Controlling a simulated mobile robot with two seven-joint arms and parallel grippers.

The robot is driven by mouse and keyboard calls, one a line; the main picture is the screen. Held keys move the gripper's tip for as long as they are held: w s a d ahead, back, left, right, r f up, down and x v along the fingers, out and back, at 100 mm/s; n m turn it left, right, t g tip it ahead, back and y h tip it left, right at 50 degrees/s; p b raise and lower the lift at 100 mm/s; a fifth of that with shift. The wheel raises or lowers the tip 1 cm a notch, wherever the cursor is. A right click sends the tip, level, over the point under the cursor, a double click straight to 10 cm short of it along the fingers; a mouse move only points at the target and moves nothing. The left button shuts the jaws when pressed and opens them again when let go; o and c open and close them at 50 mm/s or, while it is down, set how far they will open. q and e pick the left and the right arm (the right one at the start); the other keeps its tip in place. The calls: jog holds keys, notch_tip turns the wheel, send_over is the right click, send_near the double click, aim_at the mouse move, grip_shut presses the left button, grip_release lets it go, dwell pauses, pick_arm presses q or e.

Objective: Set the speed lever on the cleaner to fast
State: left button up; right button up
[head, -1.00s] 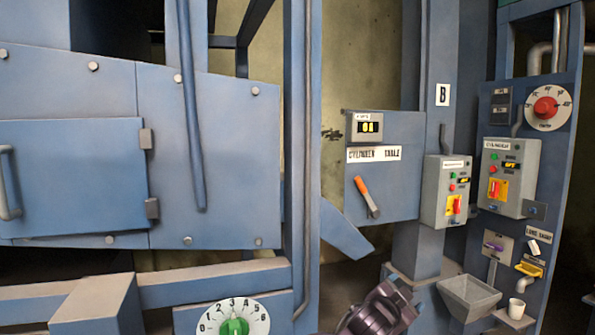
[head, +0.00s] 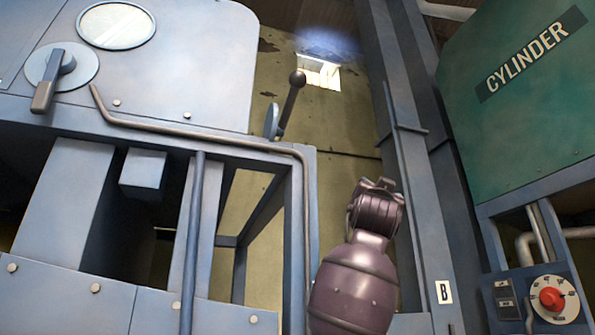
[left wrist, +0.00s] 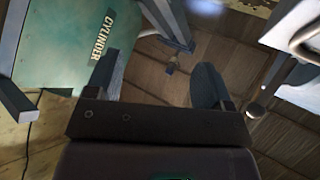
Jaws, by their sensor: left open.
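A lever with a dark ball knob (head: 297,78) stands on the right side of the blue machine in the head view, tilted up and to the right from a blue round plate. No fast or slow marking is readable beside it. In the left wrist view a dark round knob (left wrist: 255,110), which looks like the same one, is right of the fingers. The head view shows a dark arm part of mine but no fingers. My right gripper is not seen.
A grey handle on a round disc (head: 55,78) is at the machine's upper left. A bent pipe (head: 200,135) and blue frame posts are below the lever. The green cylinder machine (head: 520,110) stands at right, with a red dial (head: 551,298) below.

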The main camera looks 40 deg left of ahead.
pick_arm(q)
jog(key=s+a+r+n+y, duration=0.2)
jog(key=s+r+n+y, duration=0.15)
jog(key=s+r, duration=0.65)
jog(key=n+g+y+p, duration=0.1)
jog(key=n+g+y, duration=0.2)
jog(key=n+y, duration=0.15)
send_near(297, 78)
jog(key=p+x, duration=0.4)
jog(key=x, duration=0.6)
jog(key=shift+p, duration=0.4)
jog(key=shift+w+a+r+t+p, duration=0.25)
jog(key=shift+w+r+t+p, duration=0.05)
jog(key=shift+w+r, duration=0.15)
jog(key=shift+w+a+r, duration=0.1)
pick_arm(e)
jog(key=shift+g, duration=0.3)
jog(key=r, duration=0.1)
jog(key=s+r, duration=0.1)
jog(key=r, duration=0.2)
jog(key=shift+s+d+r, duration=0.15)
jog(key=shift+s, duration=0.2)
pick_arm(q)
jog(key=c, duration=1.2)
jog(key=shift+c, duration=0.2)
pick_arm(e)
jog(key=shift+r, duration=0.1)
